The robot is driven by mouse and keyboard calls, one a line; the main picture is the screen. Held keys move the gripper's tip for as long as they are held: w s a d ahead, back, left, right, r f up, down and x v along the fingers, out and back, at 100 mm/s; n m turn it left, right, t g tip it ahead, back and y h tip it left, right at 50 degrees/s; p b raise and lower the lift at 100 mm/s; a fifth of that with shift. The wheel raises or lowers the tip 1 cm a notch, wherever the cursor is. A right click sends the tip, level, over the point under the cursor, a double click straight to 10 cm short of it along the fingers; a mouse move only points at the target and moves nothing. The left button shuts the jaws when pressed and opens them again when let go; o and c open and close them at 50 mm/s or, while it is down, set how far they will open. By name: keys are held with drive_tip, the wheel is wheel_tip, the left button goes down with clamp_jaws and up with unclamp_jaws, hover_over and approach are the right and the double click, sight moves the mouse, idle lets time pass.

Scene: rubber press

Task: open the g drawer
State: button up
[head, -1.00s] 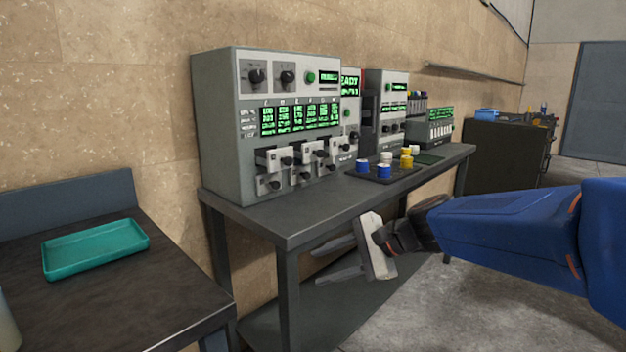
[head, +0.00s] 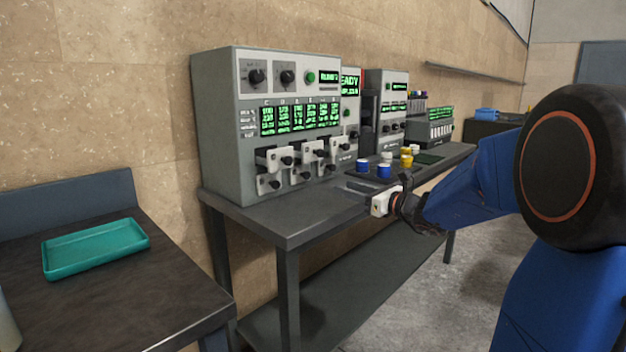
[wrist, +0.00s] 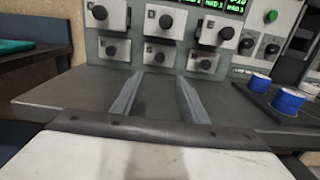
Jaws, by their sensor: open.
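The grey machine (head: 215,125) stands on the table with two rows of small drawers, each with a black knob. The upper row (head: 280,158) sticks out further than the lower row (head: 270,184). In the wrist view the upper drawers (wrist: 165,20) and lower drawers (wrist: 160,54) lie ahead of my gripper. My gripper (head: 358,187) is open and empty, just over the tabletop's front part. Its two fingers (wrist: 160,88) point at the lower drawers and are apart from them.
Blue-lidded jars (head: 384,171) and yellow ones (head: 406,160) stand right of the drawers, close to my gripper. The dark tabletop (head: 290,220) is clear in front of the machine. A teal tray (head: 95,250) lies on a separate bench at left.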

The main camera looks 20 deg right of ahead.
sight(308, 177)
drive_tip(key=x, duration=1.4)
drive_tip(key=shift+w+a, duration=0.25)
